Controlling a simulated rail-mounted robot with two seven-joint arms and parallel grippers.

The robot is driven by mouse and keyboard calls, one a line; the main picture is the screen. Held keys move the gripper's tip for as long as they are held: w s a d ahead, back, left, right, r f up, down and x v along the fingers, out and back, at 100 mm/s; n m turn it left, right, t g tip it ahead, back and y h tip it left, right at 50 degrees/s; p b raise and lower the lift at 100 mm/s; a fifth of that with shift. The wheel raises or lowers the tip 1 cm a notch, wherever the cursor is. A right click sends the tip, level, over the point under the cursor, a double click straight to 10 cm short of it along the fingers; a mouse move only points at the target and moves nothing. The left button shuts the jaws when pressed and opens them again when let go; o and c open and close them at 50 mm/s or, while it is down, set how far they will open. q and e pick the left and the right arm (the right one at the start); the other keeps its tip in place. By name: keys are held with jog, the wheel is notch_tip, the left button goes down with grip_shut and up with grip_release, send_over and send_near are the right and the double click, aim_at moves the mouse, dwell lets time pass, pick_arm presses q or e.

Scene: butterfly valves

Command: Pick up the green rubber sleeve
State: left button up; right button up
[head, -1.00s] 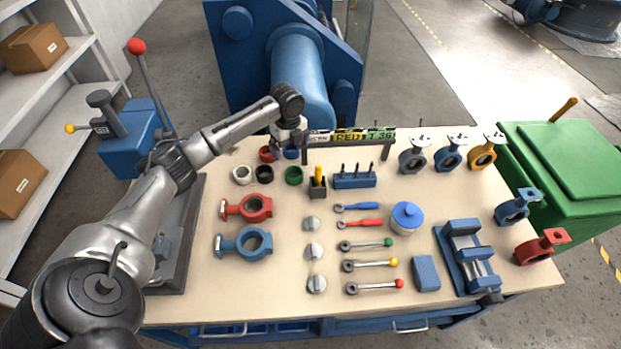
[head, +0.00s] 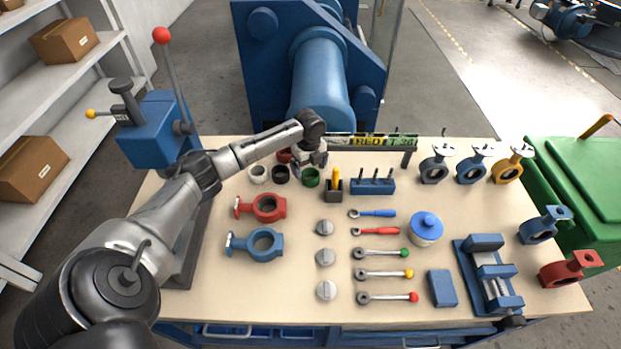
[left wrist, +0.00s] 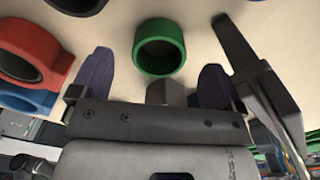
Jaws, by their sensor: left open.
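The green rubber sleeve (head: 311,178) is a short open ring standing on the bench top, right of a black sleeve (head: 281,174) and a white sleeve (head: 259,174). In the left wrist view the green sleeve (left wrist: 160,47) lies ahead of my left gripper, roughly centred between its two fingers. My left gripper (head: 312,165) is in the air just behind and above the green sleeve in the head view. It also shows in the left wrist view (left wrist: 157,80), open and empty, with its fingers apart. My right gripper is out of view.
A sign bar (head: 372,141) stands behind, close to my left gripper. A small holder with a yellow tool (head: 335,186) stands right of the sleeve. Red (head: 266,208) and blue (head: 262,243) valve bodies lie in front. A red sleeve (head: 284,156) is behind, partly hidden.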

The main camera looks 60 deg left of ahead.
aim_at(310, 175)
pick_arm(q)
notch_tip(310, 175, down, 5)
jog(key=shift+d+r+b, duration=0.15)
jog(key=shift+b, duration=0.6)
jog(key=c, duration=1)
